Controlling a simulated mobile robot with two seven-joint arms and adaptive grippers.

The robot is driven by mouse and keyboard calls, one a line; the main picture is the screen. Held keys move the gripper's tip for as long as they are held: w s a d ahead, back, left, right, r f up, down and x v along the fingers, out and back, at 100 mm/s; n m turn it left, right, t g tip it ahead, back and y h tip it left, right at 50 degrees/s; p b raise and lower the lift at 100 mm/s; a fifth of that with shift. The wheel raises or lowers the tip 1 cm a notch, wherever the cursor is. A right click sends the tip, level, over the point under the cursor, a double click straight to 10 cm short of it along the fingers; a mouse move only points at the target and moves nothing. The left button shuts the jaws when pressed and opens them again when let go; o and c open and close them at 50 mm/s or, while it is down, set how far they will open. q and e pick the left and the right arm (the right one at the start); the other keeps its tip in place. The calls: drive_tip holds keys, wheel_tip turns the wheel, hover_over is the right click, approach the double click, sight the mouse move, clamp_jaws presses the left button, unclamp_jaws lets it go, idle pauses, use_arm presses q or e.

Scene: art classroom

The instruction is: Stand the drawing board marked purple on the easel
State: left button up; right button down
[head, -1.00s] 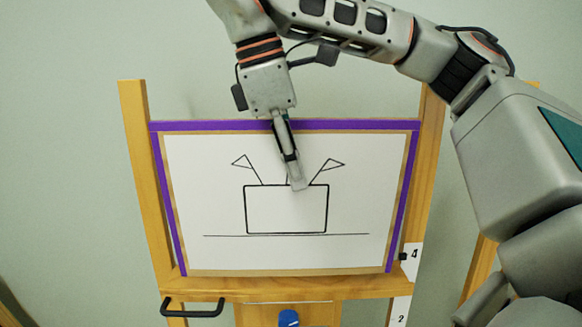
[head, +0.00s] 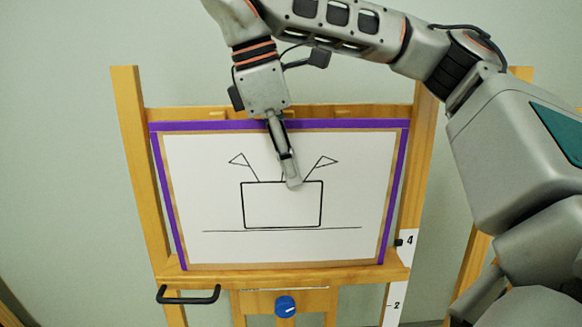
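The drawing board (head: 190,215) has purple edging along its top and sides. It carries white paper with a line drawing of a box and two flags. It is upright between the posts of the wooden easel (head: 128,130), its bottom edge at the easel's ledge (head: 300,278). Whether it bears fully on the ledge is unclear. My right gripper (head: 291,182) reaches down over the top edge. One finger lies over the paper; the other is hidden, apparently behind the board, and it looks shut on the board. My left gripper is not in view.
A black handle (head: 188,300) shows below the ledge at left. A blue knob (head: 285,306) is on the easel's centre piece. White labels marked 4 (head: 409,243) and 2 (head: 396,304) are at the right post. A plain wall is behind.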

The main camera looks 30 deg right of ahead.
sight(290, 123)
drive_tip(key=c, duration=2.2)
unclamp_jaws()
drive_tip(key=shift+o, duration=0.2)
drive_tip(key=o, duration=0.4)
drive_tip(key=shift+r, duration=0.1)
drive_tip(key=shift+w+d+r+p, duration=0.1)
drive_tip(key=shift+w+r+p, duration=0.1)
drive_tip(key=shift+r+p, duration=0.75)
drive_tip(key=shift+w+d+r+b, duration=0.15)
drive_tip(key=shift+w+r+b, duration=0.05)
drive_tip(key=shift+r, duration=1.15)
drive_tip(key=shift+w+d+r+b, duration=0.1)
drive_tip(key=shift+w+r+b, duration=0.05)
drive_tip(key=shift+r, duration=1.2)
